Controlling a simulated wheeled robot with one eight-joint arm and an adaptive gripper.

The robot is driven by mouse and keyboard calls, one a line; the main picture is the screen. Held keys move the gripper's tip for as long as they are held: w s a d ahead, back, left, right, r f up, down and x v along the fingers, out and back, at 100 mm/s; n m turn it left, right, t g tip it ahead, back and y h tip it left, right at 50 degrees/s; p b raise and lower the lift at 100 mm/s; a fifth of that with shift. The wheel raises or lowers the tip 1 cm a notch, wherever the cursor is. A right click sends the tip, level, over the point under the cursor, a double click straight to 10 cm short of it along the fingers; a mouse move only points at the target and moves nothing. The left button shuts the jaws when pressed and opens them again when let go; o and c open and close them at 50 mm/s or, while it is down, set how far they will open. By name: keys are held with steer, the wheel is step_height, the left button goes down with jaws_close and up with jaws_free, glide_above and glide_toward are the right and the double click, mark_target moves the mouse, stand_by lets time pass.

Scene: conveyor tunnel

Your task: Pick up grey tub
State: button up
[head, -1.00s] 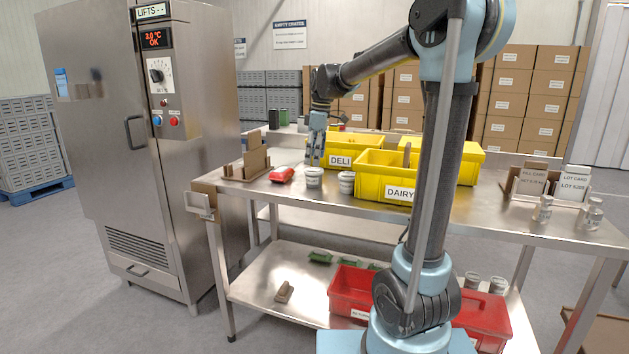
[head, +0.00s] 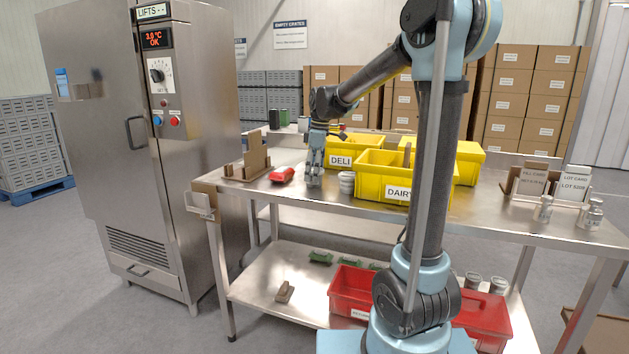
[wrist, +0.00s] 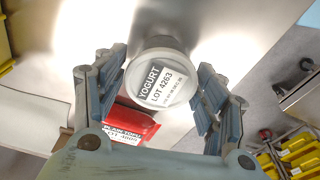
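A grey-white tub (wrist: 158,78) with a label reading YOGURT LOT 4263 stands upright on the steel table, seen lid-on in the wrist view. My gripper (wrist: 160,98) is open around it, one finger on each side. A small gap seems to show at the right finger; contact at the left is unclear. In the head view my gripper (head: 314,180) points down at the table and mostly hides this tub. A second grey-white tub (head: 346,183) stands just to the right, beside the yellow DAIRY crate.
A red packet (head: 282,175) lies left of my gripper. The yellow DAIRY crate (head: 385,191) and DELI crate (head: 341,161) stand to the right and behind. A cardboard rack (head: 247,171) is further left. Red bins (head: 350,297) sit on the lower shelf.

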steer(key=c, duration=0.5)
step_height(320, 180, up, 10)
stand_by(0.5)
